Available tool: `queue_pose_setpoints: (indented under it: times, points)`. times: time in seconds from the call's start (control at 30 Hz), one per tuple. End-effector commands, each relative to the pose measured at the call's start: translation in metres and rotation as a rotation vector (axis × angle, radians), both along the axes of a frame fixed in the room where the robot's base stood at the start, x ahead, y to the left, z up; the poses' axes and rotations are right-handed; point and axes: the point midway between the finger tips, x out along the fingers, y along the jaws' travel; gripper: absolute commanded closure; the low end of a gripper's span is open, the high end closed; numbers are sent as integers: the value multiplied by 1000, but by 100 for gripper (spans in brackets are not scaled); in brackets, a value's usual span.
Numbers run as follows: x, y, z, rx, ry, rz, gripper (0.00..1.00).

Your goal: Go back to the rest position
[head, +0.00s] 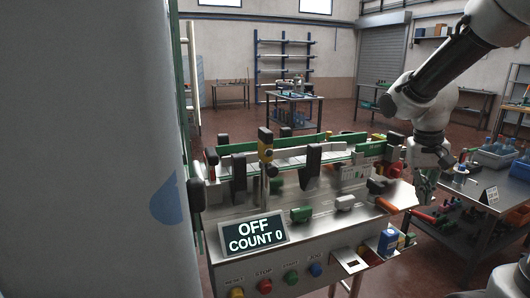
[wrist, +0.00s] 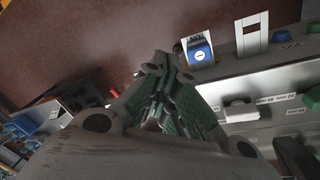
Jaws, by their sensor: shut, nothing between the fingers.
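My gripper (head: 424,187) hangs at the right end of the steel machine bench (head: 330,232) in the head view, just past its edge, with the arm reaching down from the upper right. In the wrist view its green-padded fingers (wrist: 158,66) come together at the tips, with nothing between them. A blue and white box (head: 388,241) stands at the bench's front right corner, below and left of my gripper. It also shows in the wrist view (wrist: 199,52), beyond the fingertips and apart from them.
A display (head: 254,234) on the bench reads OFF, COUNT 0, above several coloured buttons. A side table (head: 465,210) with blue bins (head: 495,153) and tools stands at the right, close to my gripper. A large grey surface fills the left. Open floor lies behind the bench.

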Motion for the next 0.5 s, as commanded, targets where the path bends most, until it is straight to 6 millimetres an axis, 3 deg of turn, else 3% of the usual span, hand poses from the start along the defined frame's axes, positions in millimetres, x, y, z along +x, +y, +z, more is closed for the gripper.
queue_pose_setpoints:
  times: [0.1,0.3,0.5]
  points:
    - [-48,11,16,51,-14,174,100]
    - [-118,29,35,116,-122,350,100]
    - [-148,33,52,121,-262,341,100]
